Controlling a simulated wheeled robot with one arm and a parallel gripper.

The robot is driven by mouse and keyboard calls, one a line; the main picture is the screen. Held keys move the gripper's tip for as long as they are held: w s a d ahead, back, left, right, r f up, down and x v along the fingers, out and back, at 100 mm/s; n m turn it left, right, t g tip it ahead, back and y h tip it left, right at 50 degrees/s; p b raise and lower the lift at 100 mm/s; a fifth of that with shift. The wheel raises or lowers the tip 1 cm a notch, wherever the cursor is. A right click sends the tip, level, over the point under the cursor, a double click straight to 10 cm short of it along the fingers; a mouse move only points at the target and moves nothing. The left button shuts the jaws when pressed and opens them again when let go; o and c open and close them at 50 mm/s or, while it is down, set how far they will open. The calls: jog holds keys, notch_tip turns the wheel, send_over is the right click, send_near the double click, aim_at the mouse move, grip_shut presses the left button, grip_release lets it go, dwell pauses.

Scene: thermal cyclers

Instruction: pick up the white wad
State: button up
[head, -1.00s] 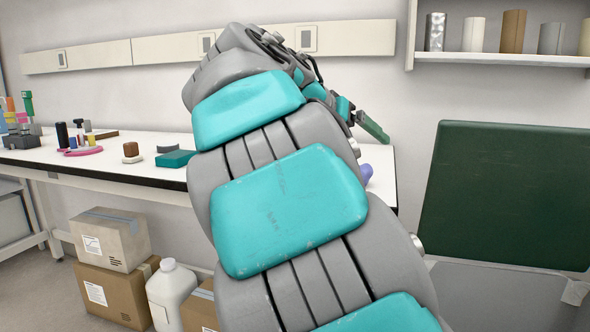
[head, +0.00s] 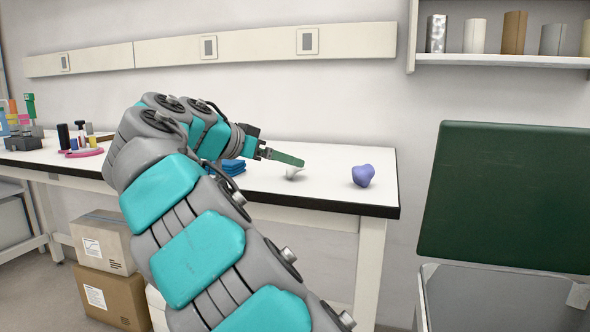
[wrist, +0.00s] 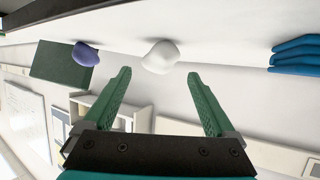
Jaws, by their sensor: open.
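The white wad (head: 293,173) lies on the white bench top, partly hidden behind my gripper in the head view. In the wrist view the white wad (wrist: 160,57) sits just beyond the fingertips, about midway between them. My gripper (head: 300,162) has green fingers and is close to the wad at the bench. In the wrist view my gripper (wrist: 159,75) is open with nothing between its fingers.
A purple lump (head: 362,176) lies on the bench (head: 330,196) to the right of the wad. A blue folded stack (head: 232,167) is to its left, partly behind my arm. A dark green panel (head: 505,195) stands at the right.

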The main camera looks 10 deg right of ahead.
jog(key=x, duration=0.5)
jog(key=shift+w+d+r+p, duration=0.15)
jog(key=shift+w+p, duration=0.05)
jog(key=shift+p, duration=0.1)
jog(key=c, duration=1.4)
jog(key=shift+r, duration=0.2)
jog(key=shift+s+r, duration=0.1)
jog(key=shift+r, duration=1.5)
jog(key=s+r+b, duration=0.1)
jog(key=s+b, duration=0.1)
jog(key=s, duration=1.4)
jog(key=shift+r+b, duration=0.2)
jog(key=shift+b, duration=0.1)
